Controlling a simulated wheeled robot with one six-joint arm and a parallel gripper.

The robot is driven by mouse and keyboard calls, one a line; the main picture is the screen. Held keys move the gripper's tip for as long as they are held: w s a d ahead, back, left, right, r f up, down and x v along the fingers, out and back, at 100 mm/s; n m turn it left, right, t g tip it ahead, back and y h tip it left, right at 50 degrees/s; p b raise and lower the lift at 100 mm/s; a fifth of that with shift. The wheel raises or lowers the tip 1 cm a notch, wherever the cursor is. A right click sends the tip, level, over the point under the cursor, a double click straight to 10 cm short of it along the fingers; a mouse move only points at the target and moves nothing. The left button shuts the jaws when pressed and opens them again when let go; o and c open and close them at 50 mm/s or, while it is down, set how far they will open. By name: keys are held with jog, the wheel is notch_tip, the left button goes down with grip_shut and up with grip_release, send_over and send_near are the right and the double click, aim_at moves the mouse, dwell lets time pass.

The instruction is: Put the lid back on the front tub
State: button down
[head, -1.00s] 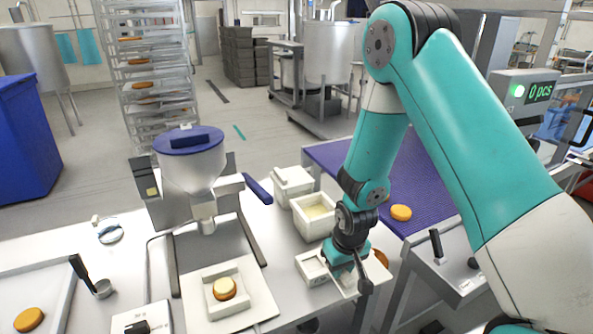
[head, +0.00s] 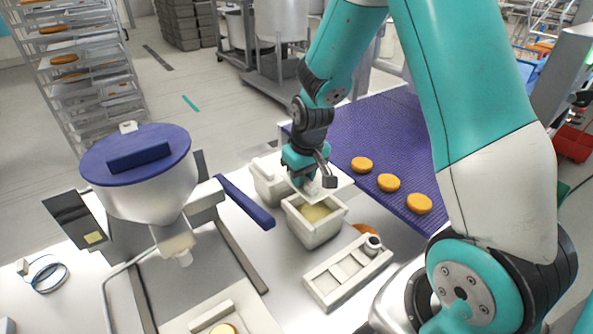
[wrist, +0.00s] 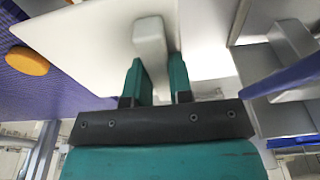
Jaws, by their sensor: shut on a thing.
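My gripper (head: 303,184) is shut on the knob of a flat white lid (head: 335,184). In the wrist view the lid (wrist: 90,45) spreads out beyond the fingers, with its pale knob (wrist: 150,38) between them. The front tub (head: 312,230) is a cream box, open at the top, with yellowish filling (head: 315,212) inside. In the head view the lid is over the back part of this tub's opening, and much of the filling shows in front of it. The gap between lid and rim is hard to judge. The gripper hides part of the lid.
A second cream tub (head: 265,185) stands just behind, partly hidden by the gripper. A blue bar (head: 245,203) lies left of the tubs. A compartmented white tray (head: 335,285) is in front. The purple belt (head: 400,140) with round orange pieces (head: 388,182) runs at right. A hopper (head: 140,185) stands left.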

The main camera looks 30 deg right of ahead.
notch_tip(320, 180, down, 8)
jog(key=b, duration=0.6)
jog(key=shift+s+a, duration=0.1)
jog(key=shift+s, duration=0.1)
dwell(0.7)
jog(key=shift+f+b, duration=0.25)
jog(key=shift+b, duration=0.05)
dwell(0.4)
jog(key=shift+c, duration=2.3)
grip_release()
jog(key=shift+r+p, duration=3.1)
jog(key=shift+r, duration=0.5)
